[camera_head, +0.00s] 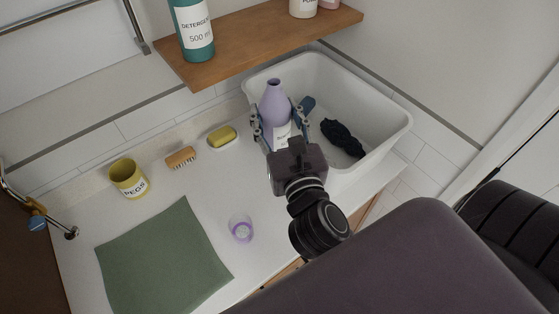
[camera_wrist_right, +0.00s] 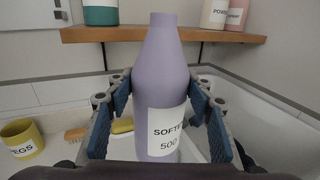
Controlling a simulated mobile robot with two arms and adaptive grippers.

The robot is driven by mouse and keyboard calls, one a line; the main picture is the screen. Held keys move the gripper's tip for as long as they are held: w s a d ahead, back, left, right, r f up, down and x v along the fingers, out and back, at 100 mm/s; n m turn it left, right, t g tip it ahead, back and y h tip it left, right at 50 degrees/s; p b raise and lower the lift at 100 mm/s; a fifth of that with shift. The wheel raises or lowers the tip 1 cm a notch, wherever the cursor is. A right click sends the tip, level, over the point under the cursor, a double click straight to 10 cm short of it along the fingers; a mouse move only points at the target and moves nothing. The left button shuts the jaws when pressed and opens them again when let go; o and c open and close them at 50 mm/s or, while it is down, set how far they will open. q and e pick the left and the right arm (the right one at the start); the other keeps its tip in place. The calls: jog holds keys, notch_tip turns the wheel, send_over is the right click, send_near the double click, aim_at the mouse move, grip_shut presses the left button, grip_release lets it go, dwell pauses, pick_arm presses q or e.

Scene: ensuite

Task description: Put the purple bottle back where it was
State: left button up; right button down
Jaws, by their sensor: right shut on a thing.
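The purple bottle (camera_head: 273,100), with a white label, stands upright between the fingers of my right gripper (camera_head: 281,112). The gripper is shut on it. In the wrist view the bottle (camera_wrist_right: 165,65) fills the middle, with a blue-padded finger on each side and its label partly visible. In the head view the bottle appears in front of the left end of the white basin; its base is hidden by the gripper, so I cannot tell what is under it. A wooden shelf (camera_head: 235,52) is on the wall behind. My left gripper is not in view.
The shelf holds a teal detergent bottle (camera_head: 194,30) and white and pink containers. The basin (camera_head: 385,105) holds a dark cloth (camera_head: 343,138). A yellow soap (camera_head: 222,136), brush (camera_head: 181,158), pegs cup (camera_head: 128,177), purple-rimmed cap (camera_head: 241,229) and green mat (camera_head: 165,255) are on the counter.

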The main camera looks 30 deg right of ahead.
aim_at(279, 142)
jog(key=shift+w+d+r, duration=0.1)
jog(key=shift+w+r, duration=0.15)
jog(key=shift+r, duration=0.05)
jog(key=f, duration=0.2)
jog(key=f+b, duration=0.1)
jog(key=f, duration=0.1)
jog(key=f+b, duration=0.1)
jog(key=f, duration=0.1)
jog(key=shift+s+f, duration=0.2)
jog(key=shift+s, duration=0.1)
pick_arm(q)
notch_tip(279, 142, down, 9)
jog(key=b, duration=0.7)
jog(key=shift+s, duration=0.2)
pick_arm(e)
notch_tip(279, 142, down, 13)
jog(key=shift+w, duration=0.15)
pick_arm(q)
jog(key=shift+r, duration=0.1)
pick_arm(e)
jog(key=shift+f, duration=0.15)
